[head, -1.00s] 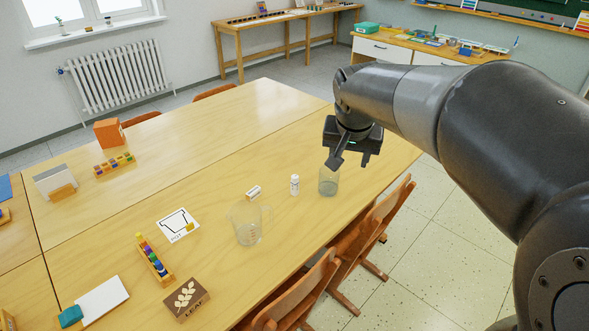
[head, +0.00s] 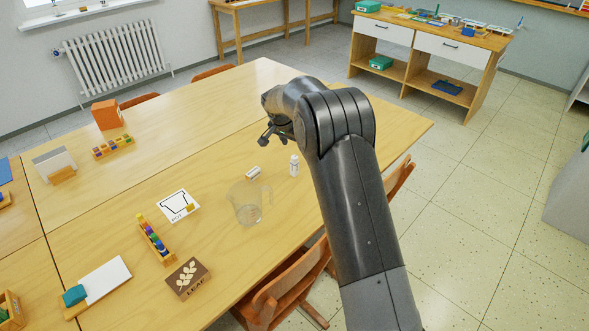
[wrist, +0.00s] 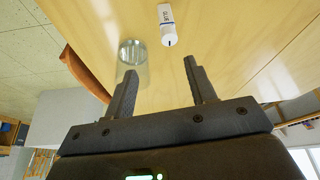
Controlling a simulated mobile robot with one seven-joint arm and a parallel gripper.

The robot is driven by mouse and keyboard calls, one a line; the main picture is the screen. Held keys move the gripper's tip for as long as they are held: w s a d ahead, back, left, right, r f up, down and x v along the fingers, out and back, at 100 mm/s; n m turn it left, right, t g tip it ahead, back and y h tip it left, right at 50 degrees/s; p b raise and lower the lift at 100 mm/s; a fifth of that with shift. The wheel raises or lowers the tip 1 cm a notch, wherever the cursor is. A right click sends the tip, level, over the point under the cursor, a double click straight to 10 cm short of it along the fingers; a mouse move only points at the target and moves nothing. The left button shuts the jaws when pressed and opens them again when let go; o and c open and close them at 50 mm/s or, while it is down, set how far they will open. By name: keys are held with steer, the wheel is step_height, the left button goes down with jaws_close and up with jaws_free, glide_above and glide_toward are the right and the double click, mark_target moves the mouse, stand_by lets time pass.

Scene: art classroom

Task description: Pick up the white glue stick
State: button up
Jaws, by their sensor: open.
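In the head view my gripper (head: 267,138) is partly hidden by my arm, above the table and behind the glue stick.
Chairs (head: 290,285) line the near edge.

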mark_target(295, 157)
steer(key=x, duration=0.4)
steer(key=a+x, duration=0.1)
steer(key=x, duration=0.2)
steer(key=shift+w+f, duration=0.15)
steer(key=shift+w, duration=0.1)
steer(key=shift+w+x, duration=0.15)
steer(key=shift+x, duration=1.15)
steer(key=shift+w+x, duration=0.1)
steer(key=shift+x, duration=1.25)
steer(key=shift+a, duration=0.15)
steer(key=shift+c, duration=0.2)
steer(key=c, duration=1.1)
